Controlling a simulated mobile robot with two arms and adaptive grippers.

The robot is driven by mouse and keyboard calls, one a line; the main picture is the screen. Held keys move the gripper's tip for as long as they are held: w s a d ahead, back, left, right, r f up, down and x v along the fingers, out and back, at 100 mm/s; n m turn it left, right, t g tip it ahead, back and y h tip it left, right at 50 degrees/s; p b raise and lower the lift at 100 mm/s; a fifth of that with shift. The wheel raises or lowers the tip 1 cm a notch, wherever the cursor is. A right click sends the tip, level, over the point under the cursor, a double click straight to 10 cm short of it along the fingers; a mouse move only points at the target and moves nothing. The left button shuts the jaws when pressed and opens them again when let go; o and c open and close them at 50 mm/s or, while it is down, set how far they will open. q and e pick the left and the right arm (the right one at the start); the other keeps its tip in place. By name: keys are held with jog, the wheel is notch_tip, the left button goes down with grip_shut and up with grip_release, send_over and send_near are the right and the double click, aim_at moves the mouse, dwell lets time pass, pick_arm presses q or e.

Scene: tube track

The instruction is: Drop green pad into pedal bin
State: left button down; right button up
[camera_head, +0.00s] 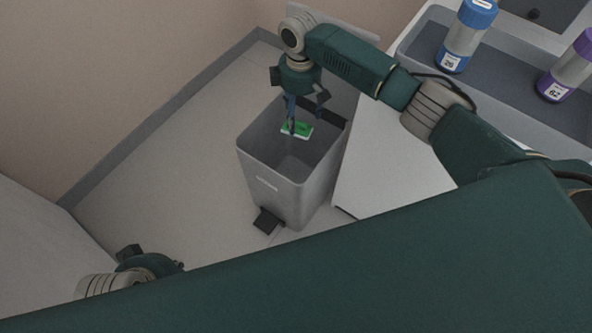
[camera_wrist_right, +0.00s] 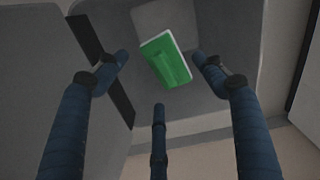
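The green pad (camera_head: 303,129), green with a white edge, shows within the mouth of the grey pedal bin (camera_head: 265,180). In the right wrist view the pad (camera_wrist_right: 170,62) appears tilted beyond the fingertips, with gaps around it and no finger visibly gripping it. Its exact height in the bin is unclear. The bin is open and its lid stands raised behind. My right gripper (camera_head: 302,112) is over the bin mouth, pointing down, its three fingers spread. My left gripper (camera_head: 150,262) is at the lower left, its fingers mostly hidden.
A white cabinet side (camera_head: 395,165) stands close right of the bin. On the counter's grey tray are a blue-capped tube (camera_head: 464,40) and a purple-capped tube (camera_head: 571,70). The black pedal (camera_head: 268,220) is at the bin's front. The floor left of the bin is clear.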

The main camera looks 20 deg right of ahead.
jog(key=shift+r, duration=0.1)
notch_tip(320, 180, up, 12)
dwell(0.6)
dwell(0.4)
